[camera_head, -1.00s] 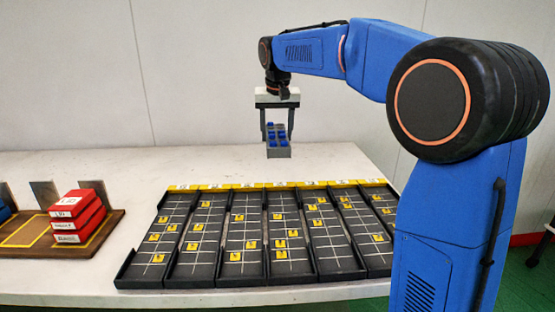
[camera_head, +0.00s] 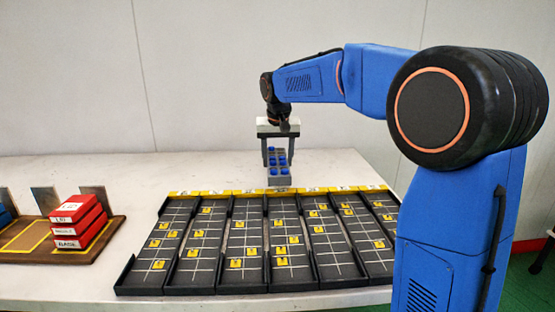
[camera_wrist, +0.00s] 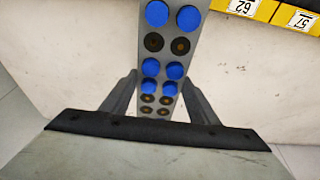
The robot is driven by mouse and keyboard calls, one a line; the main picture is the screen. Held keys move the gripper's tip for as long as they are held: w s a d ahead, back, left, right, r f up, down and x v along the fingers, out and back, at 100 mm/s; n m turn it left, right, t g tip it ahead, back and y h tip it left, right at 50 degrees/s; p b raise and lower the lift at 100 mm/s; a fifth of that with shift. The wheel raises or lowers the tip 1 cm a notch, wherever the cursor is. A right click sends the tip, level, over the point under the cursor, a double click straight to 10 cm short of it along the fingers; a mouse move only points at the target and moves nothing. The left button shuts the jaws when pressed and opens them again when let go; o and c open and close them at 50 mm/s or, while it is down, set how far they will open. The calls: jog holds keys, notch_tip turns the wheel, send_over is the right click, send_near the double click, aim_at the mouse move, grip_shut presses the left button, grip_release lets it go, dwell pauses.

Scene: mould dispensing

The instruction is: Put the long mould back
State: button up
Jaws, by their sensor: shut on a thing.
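The long mould (camera_head: 279,174) is a grey block with two rows of holes, some filled with blue plugs. It also shows in the wrist view (camera_wrist: 161,62), running up from between the fingers. My gripper (camera_head: 278,160) is shut on the long mould, one finger on each side. In the wrist view my gripper (camera_wrist: 158,95) has its dark fingers against the mould's sides. The mould is just behind the yellow-labelled back edge of the trays; I cannot tell whether it touches the table. Some of its holes are empty with a dark or brassy centre.
Several black trays (camera_head: 337,272) with yellow tags lie side by side in front of the mould. A brown wooden board (camera_head: 115,227) with stacked red boxes (camera_head: 78,222) and grey dividers stands at the left. The white table (camera_head: 120,180) behind the trays is clear.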

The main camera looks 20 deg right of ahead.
aim_at(278, 165)
jog(key=shift+f, duration=0.55)
jog(key=o, duration=1.5)
jog(key=shift+r, duration=0.3)
jog(key=v, duration=1.2)
jog(key=shift+r, duration=0.35)
